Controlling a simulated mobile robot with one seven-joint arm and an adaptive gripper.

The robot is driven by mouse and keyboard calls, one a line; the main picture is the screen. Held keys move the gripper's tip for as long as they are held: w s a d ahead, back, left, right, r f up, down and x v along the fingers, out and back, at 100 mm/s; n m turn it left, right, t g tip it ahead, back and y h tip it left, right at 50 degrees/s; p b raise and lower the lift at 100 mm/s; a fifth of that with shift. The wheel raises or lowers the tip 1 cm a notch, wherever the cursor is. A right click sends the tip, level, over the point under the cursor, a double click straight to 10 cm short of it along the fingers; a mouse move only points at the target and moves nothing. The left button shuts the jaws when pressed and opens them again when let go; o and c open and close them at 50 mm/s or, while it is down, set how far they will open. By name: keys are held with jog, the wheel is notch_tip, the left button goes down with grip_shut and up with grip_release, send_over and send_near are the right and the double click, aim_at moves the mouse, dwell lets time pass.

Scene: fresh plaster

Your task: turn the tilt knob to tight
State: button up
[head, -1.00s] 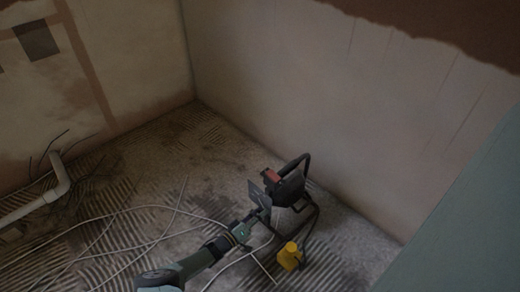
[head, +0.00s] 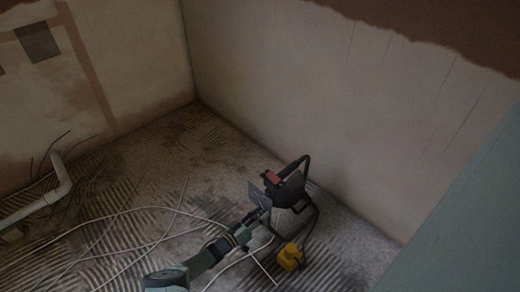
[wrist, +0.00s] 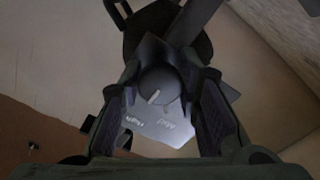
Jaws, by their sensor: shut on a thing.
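A dark work light (head: 290,190) with a looped handle stands on the floor near the right wall. Its round grey tilt knob (wrist: 163,84) shows in the wrist view, between the fingers of my gripper (wrist: 162,100). The gripper is shut on the knob, one finger on each side. A short white mark on the knob points down and a little left in that view. Below the knob is a pale label plate (wrist: 160,128) with small words, turned over and hard to read. In the head view my gripper (head: 262,213) reaches the light's left side.
A yellow plug or box (head: 290,257) lies right of my arm, with a dark cable towards the light. Pale cables (head: 130,212) run over the ridged floor at left. A white pipe (head: 45,200) stands at the far left. A grey-green panel (head: 465,220) fills the lower right.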

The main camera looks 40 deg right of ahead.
jog(key=o, duration=1.2)
jog(key=a, duration=0.8)
jog(key=s+a, duration=0.1)
jog(key=a, duration=0.3)
